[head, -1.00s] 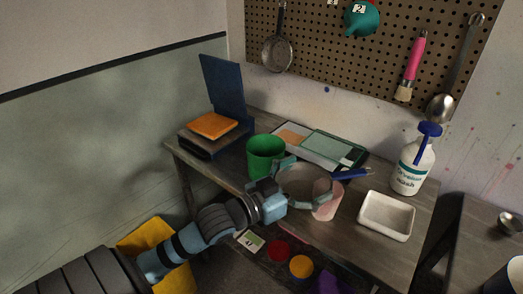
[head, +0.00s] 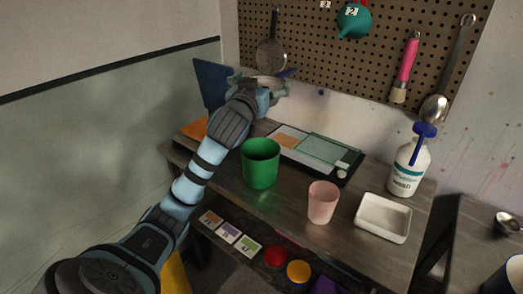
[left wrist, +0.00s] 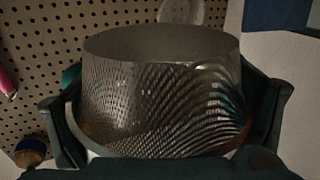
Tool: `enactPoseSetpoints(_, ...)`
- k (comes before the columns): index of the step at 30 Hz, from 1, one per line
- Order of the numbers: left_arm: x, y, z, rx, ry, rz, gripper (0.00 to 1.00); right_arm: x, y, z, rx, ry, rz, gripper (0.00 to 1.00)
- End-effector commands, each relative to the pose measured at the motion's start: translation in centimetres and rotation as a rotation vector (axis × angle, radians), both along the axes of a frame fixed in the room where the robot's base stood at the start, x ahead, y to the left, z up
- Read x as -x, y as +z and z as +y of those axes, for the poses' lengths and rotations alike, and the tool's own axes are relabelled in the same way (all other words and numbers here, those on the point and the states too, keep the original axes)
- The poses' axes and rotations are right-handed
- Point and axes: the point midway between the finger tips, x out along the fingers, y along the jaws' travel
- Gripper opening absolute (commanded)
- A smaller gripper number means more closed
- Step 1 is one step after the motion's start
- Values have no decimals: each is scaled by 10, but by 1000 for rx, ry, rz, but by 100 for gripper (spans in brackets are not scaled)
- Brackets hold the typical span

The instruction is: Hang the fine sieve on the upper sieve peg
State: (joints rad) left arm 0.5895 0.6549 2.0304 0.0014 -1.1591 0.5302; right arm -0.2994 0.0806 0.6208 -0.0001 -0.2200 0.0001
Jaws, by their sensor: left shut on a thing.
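My left gripper (head: 262,86) is raised in front of the lower left of the pegboard. In the left wrist view the sieve's metal mesh bowl (left wrist: 160,95) fills the middle, with a dark finger (left wrist: 275,110) on each side. A long-handled round metal utensil (head: 271,55) hangs on the board just above the held sieve. I cannot make out which peg is the upper sieve peg. My right gripper is not in view.
The pegboard (head: 310,60) also holds a teal funnel (head: 355,20), a pink-handled brush (head: 408,65) and a ladle (head: 435,107). A blue panel (head: 210,85) stands left.

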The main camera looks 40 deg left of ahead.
Motion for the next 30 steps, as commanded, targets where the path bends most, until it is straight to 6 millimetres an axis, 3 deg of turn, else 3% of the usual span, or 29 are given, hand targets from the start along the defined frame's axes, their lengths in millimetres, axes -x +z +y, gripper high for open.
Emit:
enactPoseSetpoints(1, 0, -25, 0, 1, -1, 7, 35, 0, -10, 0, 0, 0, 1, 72)
enactPoseSetpoints(3, 0, -55, 0, 0, -1, 9, 35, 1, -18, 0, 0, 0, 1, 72)
enactPoseSetpoints(9, 0, -119, 0, 1, -1, 4, 35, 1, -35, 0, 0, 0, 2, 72)
enactPoseSetpoints(14, 0, -137, 0, 0, -2, 1, 35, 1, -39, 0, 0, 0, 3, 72)
enactPoseSetpoints(20, 0, -172, 0, 4, -1, 7, 33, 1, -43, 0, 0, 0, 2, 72)
enactPoseSetpoints(25, 0, -170, 0, 1, -2, 3, 32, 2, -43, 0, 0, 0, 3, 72)
enactPoseSetpoints(26, 0, -171, 0, 1, -2, 3, 96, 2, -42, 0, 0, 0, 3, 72)
enactPoseSetpoints(30, 0, -170, 0, 1, -2, 2, 100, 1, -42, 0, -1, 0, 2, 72)
